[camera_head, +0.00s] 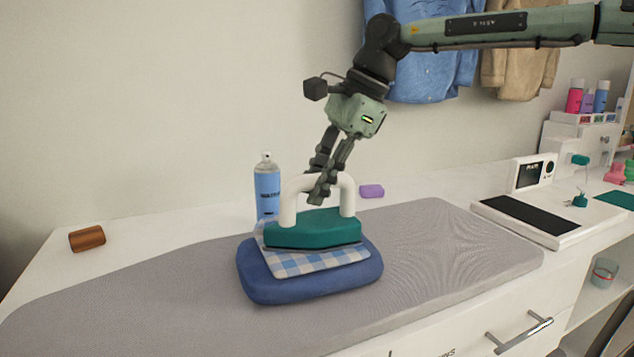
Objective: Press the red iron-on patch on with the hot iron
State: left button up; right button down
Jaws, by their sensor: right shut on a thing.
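The iron (313,229) has a teal body and a white arched handle. My right gripper (316,198) is shut on the top of the handle, reaching in from the upper right. The iron sits over a blue-and-white checked cloth (318,262), which lies on a blue cushion (312,287). I cannot tell whether the soleplate touches the cloth. The red patch does not show; the iron and cloth cover the middle of the cushion. My left gripper is not in view.
The cushion rests on a grey ironing mat (440,245). A blue spray bottle (267,188) stands behind the iron. A purple block (371,191) and a brown cylinder (87,239) lie on the white table. A white device with a dark plate (530,213) stands at the right.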

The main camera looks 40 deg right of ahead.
jog(key=shift+f, duration=0.1)
jog(key=shift+d+r+p, duration=0.1)
jog(key=shift+r+p, duration=0.75)
jog(key=shift+r, duration=0.1)
jog(key=shift+r+p, duration=0.35)
jog(key=shift+r, duration=2.85)
